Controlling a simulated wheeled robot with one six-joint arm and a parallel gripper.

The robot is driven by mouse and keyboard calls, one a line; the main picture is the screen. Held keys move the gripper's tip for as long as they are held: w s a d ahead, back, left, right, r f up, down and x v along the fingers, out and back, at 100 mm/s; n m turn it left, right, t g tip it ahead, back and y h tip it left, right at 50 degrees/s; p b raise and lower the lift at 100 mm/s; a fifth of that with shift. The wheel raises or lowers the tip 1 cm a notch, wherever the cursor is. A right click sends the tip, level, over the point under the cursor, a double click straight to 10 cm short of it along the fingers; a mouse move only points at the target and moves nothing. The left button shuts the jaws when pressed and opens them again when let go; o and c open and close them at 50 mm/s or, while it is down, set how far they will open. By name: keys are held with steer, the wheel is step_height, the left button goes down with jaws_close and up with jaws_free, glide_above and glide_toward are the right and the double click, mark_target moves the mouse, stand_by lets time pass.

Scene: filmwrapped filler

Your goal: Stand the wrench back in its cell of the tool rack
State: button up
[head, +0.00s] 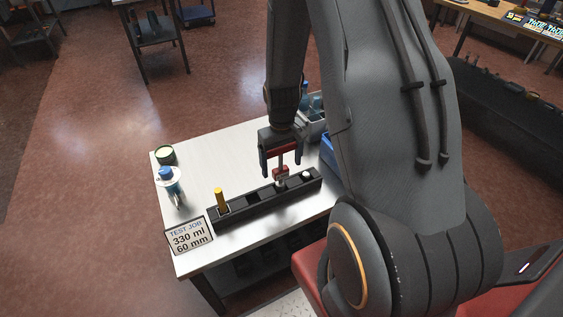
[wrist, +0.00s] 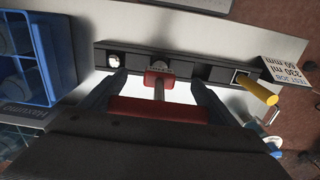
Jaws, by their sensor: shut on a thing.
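The wrench, a red crossbar with a grey shaft and a red block lower down, hangs upright below my gripper (head: 280,170); its shaft (wrist: 159,91) and crossbar show in the wrist view. My gripper (wrist: 158,92) is shut on the crossbar, one dark finger at each end. The black tool rack (head: 250,201) lies along the table, and shows across the top of the wrist view (wrist: 205,71). The wrench's lower end is over the rack's middle; I cannot tell whether it is inside a cell. A yellow-handled tool (head: 220,196) and a white-topped piece (head: 306,174) stand in other cells.
A sign (head: 188,236) stands at the table's front left. A blue bin (wrist: 33,50) is beside the rack. The white table (head: 215,150) is clear behind the rack.

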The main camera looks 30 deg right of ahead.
mark_target(282, 170)
steer(key=shift+f+b, duration=0.95)
steer(key=shift+f, duration=0.95)
steer(key=o, duration=1.3)
steer(key=shift+c, duration=0.2)
steer(key=shift+r+b, duration=0.65)
steer(key=shift+r, duration=3.25)
steer(key=shift+s, duration=0.1)
